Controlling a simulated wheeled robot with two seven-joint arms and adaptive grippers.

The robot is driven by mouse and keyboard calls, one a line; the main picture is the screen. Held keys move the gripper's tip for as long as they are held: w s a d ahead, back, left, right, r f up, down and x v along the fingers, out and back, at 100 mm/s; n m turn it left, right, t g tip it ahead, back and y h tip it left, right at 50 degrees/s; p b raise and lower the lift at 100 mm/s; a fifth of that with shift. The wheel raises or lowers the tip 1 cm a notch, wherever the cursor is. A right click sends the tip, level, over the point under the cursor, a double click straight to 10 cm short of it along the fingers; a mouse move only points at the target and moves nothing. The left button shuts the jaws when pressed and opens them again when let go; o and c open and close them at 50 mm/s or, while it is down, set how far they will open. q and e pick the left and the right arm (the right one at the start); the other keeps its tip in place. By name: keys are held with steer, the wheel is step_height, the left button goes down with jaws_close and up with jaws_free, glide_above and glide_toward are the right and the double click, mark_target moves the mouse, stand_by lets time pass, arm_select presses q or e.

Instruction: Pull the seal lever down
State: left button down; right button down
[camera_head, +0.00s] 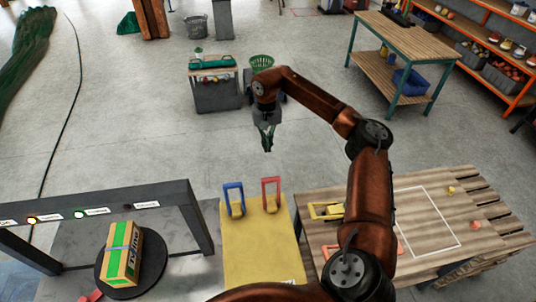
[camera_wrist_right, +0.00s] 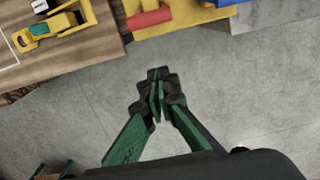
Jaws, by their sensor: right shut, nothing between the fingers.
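Two upright loop-handled levers, one blue (camera_head: 233,198) and one red (camera_head: 271,194), stand side by side at the far end of a yellow panel (camera_head: 258,250). I cannot read which one is the seal lever. In the right wrist view, the red lever (camera_wrist_right: 150,19) and a bit of the blue one (camera_wrist_right: 229,3) show at the top edge. My right gripper (camera_head: 267,147) is shut and empty, pointing down over the floor beyond the levers, apart from both. Its closed fingers (camera_wrist_right: 157,105) also show in the wrist view. My left gripper is not in view.
A dark frame (camera_head: 130,197) with lit indicators stands left, over a green-and-tan box (camera_head: 122,254) on a round black plate (camera_head: 148,279). A wooden pallet table (camera_head: 440,195) with a yellow tool (camera_head: 327,211) is right. Open floor surrounds my right gripper.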

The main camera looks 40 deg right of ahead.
steer(key=s+a+f+p, duration=0.2)
steer(key=s+f, duration=0.1)
steer(key=f, duration=0.6)
steer(key=shift+s+f+p, duration=0.15)
steer(key=shift+s+p, duration=0.25)
steer(key=shift+a, duration=0.1)
